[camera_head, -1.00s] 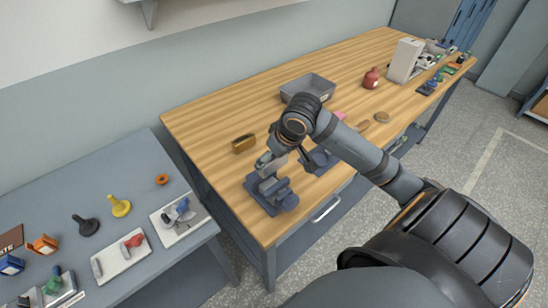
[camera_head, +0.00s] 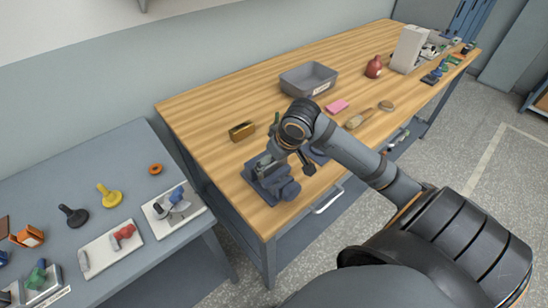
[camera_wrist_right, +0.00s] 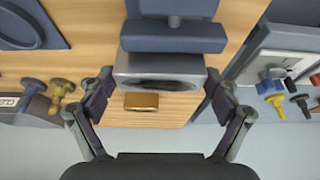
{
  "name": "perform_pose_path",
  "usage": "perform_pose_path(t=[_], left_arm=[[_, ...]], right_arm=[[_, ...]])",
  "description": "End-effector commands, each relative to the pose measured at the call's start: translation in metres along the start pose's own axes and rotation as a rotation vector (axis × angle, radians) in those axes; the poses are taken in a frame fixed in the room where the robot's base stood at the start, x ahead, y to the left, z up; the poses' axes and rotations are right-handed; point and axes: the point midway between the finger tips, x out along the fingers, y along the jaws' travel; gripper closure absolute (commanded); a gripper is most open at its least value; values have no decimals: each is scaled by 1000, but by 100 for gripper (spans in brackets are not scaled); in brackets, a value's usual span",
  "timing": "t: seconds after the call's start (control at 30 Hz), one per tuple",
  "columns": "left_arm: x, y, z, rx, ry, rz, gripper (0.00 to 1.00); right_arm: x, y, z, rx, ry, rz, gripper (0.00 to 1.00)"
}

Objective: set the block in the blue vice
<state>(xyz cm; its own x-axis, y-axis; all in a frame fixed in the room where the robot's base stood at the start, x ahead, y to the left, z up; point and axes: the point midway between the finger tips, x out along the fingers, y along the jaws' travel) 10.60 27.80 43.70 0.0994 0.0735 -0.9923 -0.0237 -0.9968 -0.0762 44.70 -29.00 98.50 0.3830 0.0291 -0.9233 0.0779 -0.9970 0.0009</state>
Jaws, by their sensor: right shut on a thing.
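The blue vice (camera_head: 284,190) stands on the wooden workbench near its front left corner. My right gripper (camera_head: 272,158) is over the vice, coming down from the right. It is shut on a grey metal block (camera_wrist_right: 160,72), which spans between its two fingers (camera_wrist_right: 161,92) in the wrist view. A blue vice jaw (camera_wrist_right: 172,38) lies right beside the block there. The gripper partly hides the block in the head view, and I cannot tell whether the block rests between the jaws. My left gripper is in neither view.
A brass-coloured box (camera_head: 242,131) lies close behind the vice. A grey side table (camera_head: 88,160) with several fixtures is at left.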

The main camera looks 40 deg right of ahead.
Motion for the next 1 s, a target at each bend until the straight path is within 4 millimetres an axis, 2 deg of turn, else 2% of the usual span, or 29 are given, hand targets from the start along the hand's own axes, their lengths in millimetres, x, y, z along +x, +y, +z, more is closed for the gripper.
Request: perform_pose_path(t=[0.17,0.2,0.27,0.67,0.77,1.0], left_arm=[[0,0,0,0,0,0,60],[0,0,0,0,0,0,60],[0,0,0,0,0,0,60],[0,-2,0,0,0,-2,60],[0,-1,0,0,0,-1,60],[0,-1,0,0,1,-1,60]], right_arm=[[0,0,0,0,1,0,61],[0,0,0,0,1,0,10],[0,0,0,0,1,0,2],[-3,0,-1,1,0,1,0],[-16,1,-8,-1,3,3,0],[-65,0,-29,0,7,2,0]])
